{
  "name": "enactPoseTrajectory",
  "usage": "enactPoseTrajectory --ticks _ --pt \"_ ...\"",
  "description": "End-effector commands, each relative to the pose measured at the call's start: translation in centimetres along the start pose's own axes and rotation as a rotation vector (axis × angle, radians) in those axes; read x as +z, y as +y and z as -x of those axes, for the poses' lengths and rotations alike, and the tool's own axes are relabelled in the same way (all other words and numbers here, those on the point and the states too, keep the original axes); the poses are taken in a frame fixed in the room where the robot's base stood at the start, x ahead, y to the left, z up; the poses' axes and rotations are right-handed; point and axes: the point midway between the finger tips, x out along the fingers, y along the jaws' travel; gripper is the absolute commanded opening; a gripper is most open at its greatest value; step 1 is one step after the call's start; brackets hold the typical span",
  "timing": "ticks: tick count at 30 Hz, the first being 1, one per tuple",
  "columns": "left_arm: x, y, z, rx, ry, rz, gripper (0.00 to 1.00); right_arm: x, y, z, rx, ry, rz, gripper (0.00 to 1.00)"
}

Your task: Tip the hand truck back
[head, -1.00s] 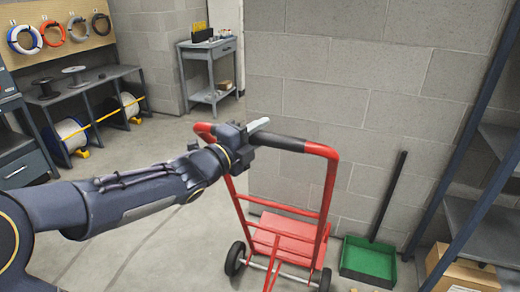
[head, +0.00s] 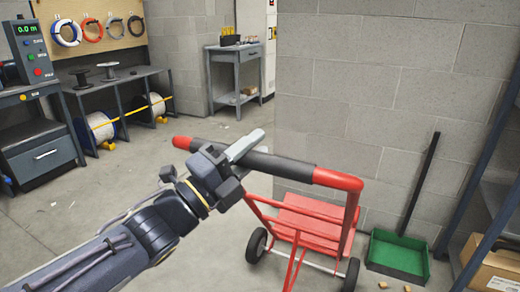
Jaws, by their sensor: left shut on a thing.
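The red hand truck (head: 352,225) stands in the middle right of the head view, with two black wheels low down and a red plate at its base. Its top bar has a black grip (head: 285,167) and red ends. The frame leans toward me, with the bar nearer than the base. My left gripper (head: 236,158) is shut on the black grip, left of the bar's middle. The gripper and arm hide part of the frame's left side. My right gripper is not in view.
A grey block wall (head: 350,80) stands behind the truck. A green dustpan (head: 398,258) with a dark upright handle is right of it, near shelving and a cardboard box (head: 490,268). A workbench with cable reels (head: 98,128) is at left. Floor between is open.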

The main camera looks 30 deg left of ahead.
Motion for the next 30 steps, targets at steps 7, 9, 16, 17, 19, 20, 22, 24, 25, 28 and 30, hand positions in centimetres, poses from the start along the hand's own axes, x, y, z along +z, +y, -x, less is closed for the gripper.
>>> enactPoseTrajectory --ticks 7,9,16,17,19,20,22,24,25,28,30 --pt "-0.26 1.11 0.54 0.021 -0.002 0.005 0.0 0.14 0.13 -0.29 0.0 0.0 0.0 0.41" --pt "-0.24 1.19 0.54 0.024 -0.002 0.005 0.0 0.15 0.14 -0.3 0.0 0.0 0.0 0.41" --pt "-0.22 1.33 0.53 0.026 -0.002 0.004 0.41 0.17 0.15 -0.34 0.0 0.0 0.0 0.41" --pt "-0.22 1.31 0.53 0.026 -0.002 0.004 0.45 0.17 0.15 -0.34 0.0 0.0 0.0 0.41" --pt "-0.21 1.24 0.52 0.024 -0.002 0.004 0.5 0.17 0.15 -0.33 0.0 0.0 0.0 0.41" --pt "-0.2 1.2 0.52 0.023 -0.002 0.004 0.5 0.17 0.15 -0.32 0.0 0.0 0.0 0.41" --pt "-0.2 1.1 0.5 0.021 -0.002 0.004 0.5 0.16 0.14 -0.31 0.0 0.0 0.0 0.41" --pt "-0.2 1.01 0.49 0.019 -0.002 0.003 0.5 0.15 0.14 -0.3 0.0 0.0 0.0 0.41" --pt "-0.2 0.97 0.48 0.018 -0.002 0.003 0.5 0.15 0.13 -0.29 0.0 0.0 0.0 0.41" --pt "-0.2 0.86 0.47 0.016 -0.001 0.003 0.5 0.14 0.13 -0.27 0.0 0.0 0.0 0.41" --pt "-0.21 0.81 0.46 0.014 -0.001 0.003 0.5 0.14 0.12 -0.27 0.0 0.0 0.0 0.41"
